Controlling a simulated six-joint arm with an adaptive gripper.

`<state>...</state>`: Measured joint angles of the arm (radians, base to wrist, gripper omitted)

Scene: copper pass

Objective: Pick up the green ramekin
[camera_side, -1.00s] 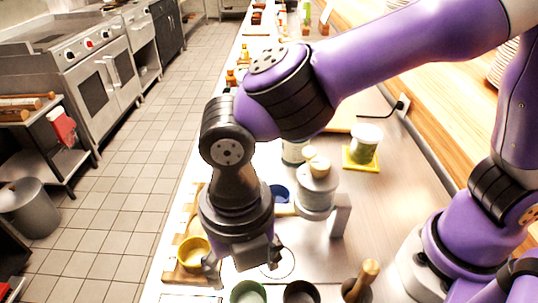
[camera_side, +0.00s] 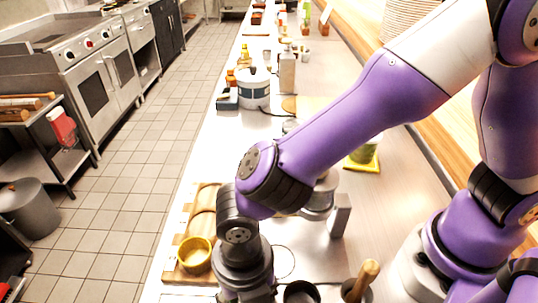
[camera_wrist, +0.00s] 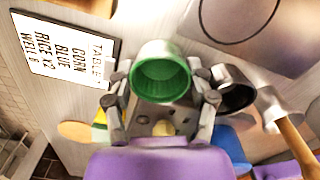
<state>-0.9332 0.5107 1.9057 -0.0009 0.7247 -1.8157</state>
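A dark bowl (camera_side: 301,292) sits close to the right of my gripper, with a wooden-handled tool (camera_side: 363,280) beyond it. A yellow ramekin (camera_side: 195,254) stands on a wooden board (camera_side: 178,274) to the left. A printed order card (camera_wrist: 68,52) lies near the ramekin.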

